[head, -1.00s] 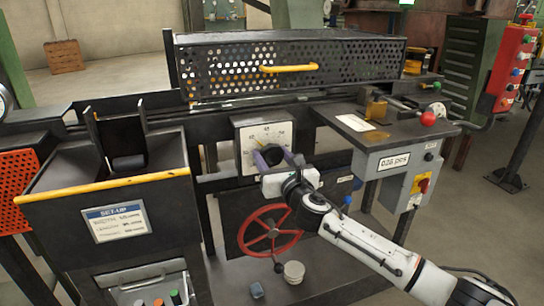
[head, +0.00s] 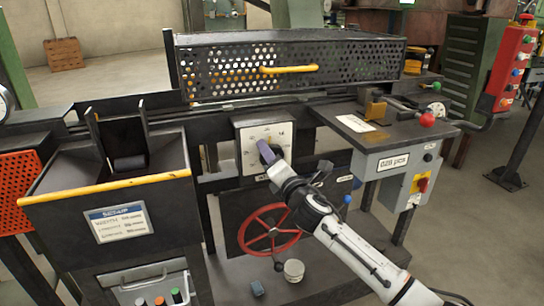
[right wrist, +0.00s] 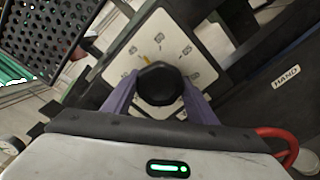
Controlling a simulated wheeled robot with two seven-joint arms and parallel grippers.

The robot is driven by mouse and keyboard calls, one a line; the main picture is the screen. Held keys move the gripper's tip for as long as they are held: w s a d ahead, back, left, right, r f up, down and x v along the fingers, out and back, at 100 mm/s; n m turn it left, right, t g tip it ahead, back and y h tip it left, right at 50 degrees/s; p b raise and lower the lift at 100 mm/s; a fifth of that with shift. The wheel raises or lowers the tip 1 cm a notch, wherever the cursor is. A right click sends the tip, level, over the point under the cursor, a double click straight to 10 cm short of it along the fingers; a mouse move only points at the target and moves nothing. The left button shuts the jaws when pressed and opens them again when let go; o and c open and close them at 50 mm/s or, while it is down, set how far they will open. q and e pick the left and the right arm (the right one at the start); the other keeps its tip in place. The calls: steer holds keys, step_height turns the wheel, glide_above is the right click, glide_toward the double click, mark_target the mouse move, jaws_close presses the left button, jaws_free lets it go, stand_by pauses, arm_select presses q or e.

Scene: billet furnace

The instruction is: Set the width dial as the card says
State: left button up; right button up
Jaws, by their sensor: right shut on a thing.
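The width dial's white plate (head: 284,133) is on the front of the machine, with a dark knob at its middle. In the right wrist view the black knob (right wrist: 160,84) sits between the purple fingers of my right gripper (right wrist: 160,98), which is shut on it. A yellow pointer mark shows on the plate (right wrist: 130,66) just above the knob; the scale numbers are too blurred to read. In the head view my right gripper (head: 267,155) covers part of the dial. The SET-UP card (head: 118,223) is on the hopper front at left; its lines are too small to read surely. My left gripper is not in view.
A red handwheel (head: 269,229) is below the dial. A perforated guard with a yellow handle (head: 290,68) is above. A grey counter box (head: 393,162) and a red-knobbed lever (head: 427,119) are at right. A yellow bar (head: 105,188) edges the hopper.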

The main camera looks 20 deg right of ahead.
steer(key=m, duration=0.7)
stand_by(0.6)
steer(key=o, duration=1.1)
steer(key=shift+c, duration=0.2)
steer(key=shift+s, duration=0.15)
steer(key=s+p, duration=0.1)
steer(key=s, duration=0.9)
steer(key=shift+d, duration=0.2)
